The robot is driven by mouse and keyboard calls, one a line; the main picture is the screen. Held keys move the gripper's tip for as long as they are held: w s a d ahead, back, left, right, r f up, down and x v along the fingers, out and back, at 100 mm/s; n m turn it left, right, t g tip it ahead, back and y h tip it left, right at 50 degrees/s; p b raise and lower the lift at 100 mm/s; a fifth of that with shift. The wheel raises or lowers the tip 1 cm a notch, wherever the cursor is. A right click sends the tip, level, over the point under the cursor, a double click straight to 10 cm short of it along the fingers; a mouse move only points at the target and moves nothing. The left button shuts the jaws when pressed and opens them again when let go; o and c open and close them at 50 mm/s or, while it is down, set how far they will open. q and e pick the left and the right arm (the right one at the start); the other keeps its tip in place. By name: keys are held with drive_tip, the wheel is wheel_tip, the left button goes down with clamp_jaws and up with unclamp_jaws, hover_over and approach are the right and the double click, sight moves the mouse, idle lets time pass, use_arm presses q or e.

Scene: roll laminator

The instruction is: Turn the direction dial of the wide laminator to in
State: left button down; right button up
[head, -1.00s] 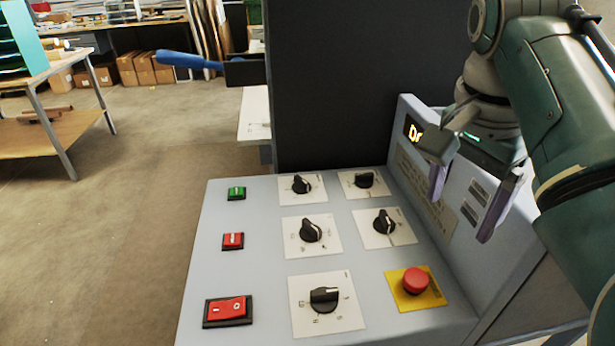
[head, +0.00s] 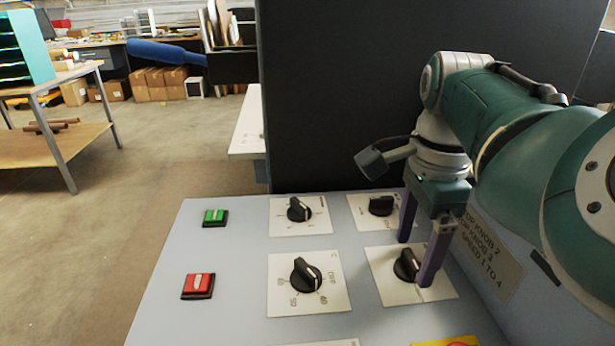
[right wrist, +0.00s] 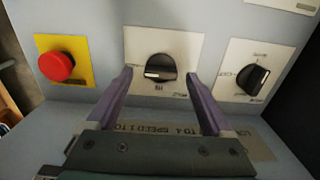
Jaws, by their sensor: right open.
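The laminator's control panel (head: 228,290) carries several black dials on white plates. My right gripper (head: 414,262) is open, pointing down at the right-column dial (head: 407,265) in the second row. In the right wrist view, that dial (right wrist: 160,68) lies between the two purple fingertips (right wrist: 160,78), with a gap on each side. Its pointer is a white line; the small plate lettering is too blurred to read surely. The upper right dial (head: 381,205) is partly behind a finger; it also shows in the right wrist view (right wrist: 258,78). My left gripper is not in view.
A red stop button (right wrist: 57,66) on a yellow plate sits beside the dial. Two more dials (head: 299,209) (head: 306,274) and green (head: 215,217) and red (head: 198,285) buttons are to the left. A tall dark housing (head: 340,90) stands behind the panel.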

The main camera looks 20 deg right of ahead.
drive_tip(key=shift+f, duration=0.5)
drive_tip(key=shift+c, duration=0.3)
clamp_jaws()
drive_tip(key=shift+r, duration=0.1)
